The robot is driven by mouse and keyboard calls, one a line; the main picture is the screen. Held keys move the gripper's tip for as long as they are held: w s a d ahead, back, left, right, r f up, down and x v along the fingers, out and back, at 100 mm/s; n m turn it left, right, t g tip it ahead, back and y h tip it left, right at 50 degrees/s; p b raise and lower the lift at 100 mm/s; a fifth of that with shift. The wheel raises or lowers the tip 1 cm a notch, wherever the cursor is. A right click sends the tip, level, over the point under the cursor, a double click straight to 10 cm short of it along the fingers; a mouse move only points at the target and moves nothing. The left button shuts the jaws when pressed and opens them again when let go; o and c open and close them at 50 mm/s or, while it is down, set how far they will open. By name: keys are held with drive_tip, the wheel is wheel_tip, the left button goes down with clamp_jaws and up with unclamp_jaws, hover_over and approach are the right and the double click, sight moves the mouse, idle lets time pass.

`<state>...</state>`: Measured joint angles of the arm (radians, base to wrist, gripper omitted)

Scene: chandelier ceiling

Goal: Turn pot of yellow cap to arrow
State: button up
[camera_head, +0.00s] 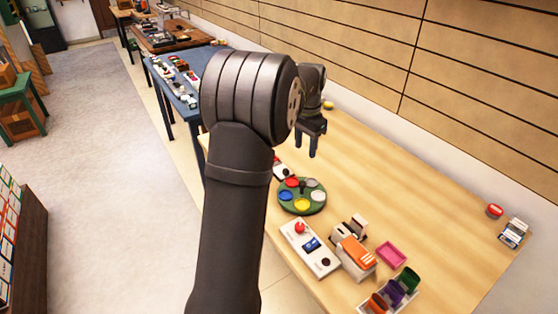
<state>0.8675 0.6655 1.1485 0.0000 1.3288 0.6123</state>
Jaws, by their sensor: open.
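A round green turntable (317,208) sits on the wooden table, with several coloured pots on it. The pot with the yellow cap (302,204) is on the turntable's near side. Red, blue and pale caps sit around it. A dark upright piece stands near the turntable's middle. My gripper (306,147) is open and empty, above the table and beyond the turntable, pointing down. I cannot make out an arrow; a small white and red thing (284,170) stands by the turntable's far left edge, partly hidden by my arm.
An orange-and-white device (355,256), a pink tray (391,254) and a holder of coloured cups (388,300) are to the right. The table's middle right is clear.

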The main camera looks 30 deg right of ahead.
wheel_tip(320, 180, up, 2)
drive_tip(key=n, duration=0.3)
approach(303, 183)
wheel_tip(303, 183, down, 8)
drive_tip(key=shift+w+f, duration=0.1)
drive_tip(key=shift+c, duration=0.3)
clamp_jaws()
